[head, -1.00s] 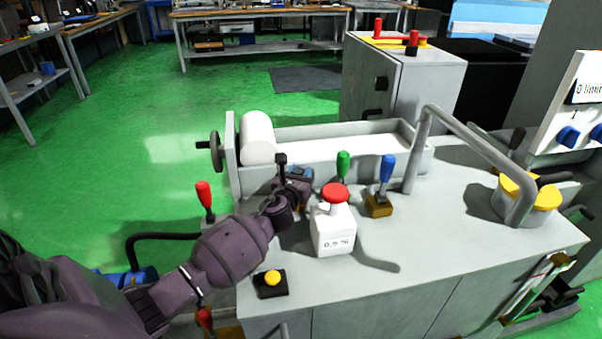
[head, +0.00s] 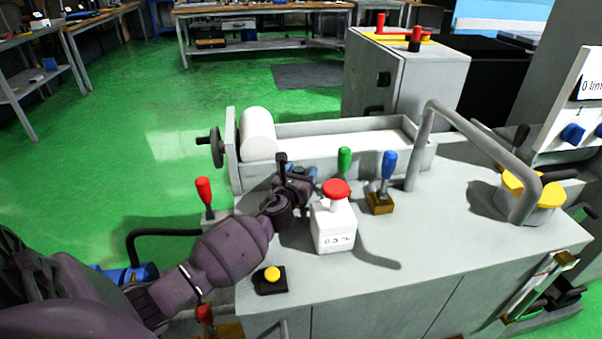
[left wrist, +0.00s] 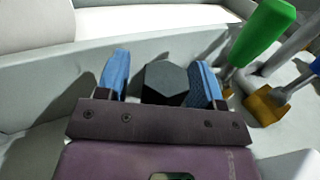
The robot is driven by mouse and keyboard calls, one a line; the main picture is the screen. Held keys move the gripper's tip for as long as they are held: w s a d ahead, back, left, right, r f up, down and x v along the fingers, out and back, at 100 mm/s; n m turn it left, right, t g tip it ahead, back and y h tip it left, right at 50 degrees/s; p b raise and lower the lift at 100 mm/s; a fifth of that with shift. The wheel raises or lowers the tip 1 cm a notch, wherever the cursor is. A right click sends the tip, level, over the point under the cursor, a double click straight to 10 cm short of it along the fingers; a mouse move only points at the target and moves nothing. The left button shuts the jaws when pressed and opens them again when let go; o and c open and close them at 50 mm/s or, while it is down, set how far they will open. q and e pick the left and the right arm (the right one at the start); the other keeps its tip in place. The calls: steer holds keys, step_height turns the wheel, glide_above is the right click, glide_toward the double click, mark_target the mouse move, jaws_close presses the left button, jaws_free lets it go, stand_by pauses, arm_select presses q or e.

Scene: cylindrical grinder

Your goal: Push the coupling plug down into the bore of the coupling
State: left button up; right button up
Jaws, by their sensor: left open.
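My left gripper (head: 304,180) is low over the grey machine top, behind the white box with the red button. In the left wrist view its two blue fingers (left wrist: 161,78) stand apart. A dark grey hexagonal piece (left wrist: 165,80), perhaps the coupling plug, shows between them. A gap shows on its left side; it lies close to the right finger, and I cannot tell whether they touch. I cannot make out the piece in the head view, and no bore is visible. My right gripper is not in view.
The white box with a red button (head: 334,228) stands just right of my gripper. A green-handled lever (head: 344,160) and a blue-handled lever (head: 387,165) are farther right. A grey trough (head: 330,130) with a white roller (head: 257,134) lies behind. The front right top is clear.

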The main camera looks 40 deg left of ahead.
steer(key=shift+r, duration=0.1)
arm_select(q)
steer(key=p+v, duration=0.1)
steer(key=v, duration=0.2)
steer(key=shift+s+d+r, duration=0.15)
steer(key=shift+s+r, duration=0.05)
steer(key=shift+s, duration=0.2)
steer(key=p+v, duration=0.1)
steer(key=v, duration=0.5)
steer(key=shift+s+d+f, duration=0.1)
steer(key=shift+s+d, duration=0.05)
steer(key=shift+s, duration=0.35)
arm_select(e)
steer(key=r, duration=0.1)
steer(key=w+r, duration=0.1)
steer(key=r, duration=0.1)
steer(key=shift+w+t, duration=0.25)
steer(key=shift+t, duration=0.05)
arm_select(q)
steer(key=shift+f, duration=0.1)
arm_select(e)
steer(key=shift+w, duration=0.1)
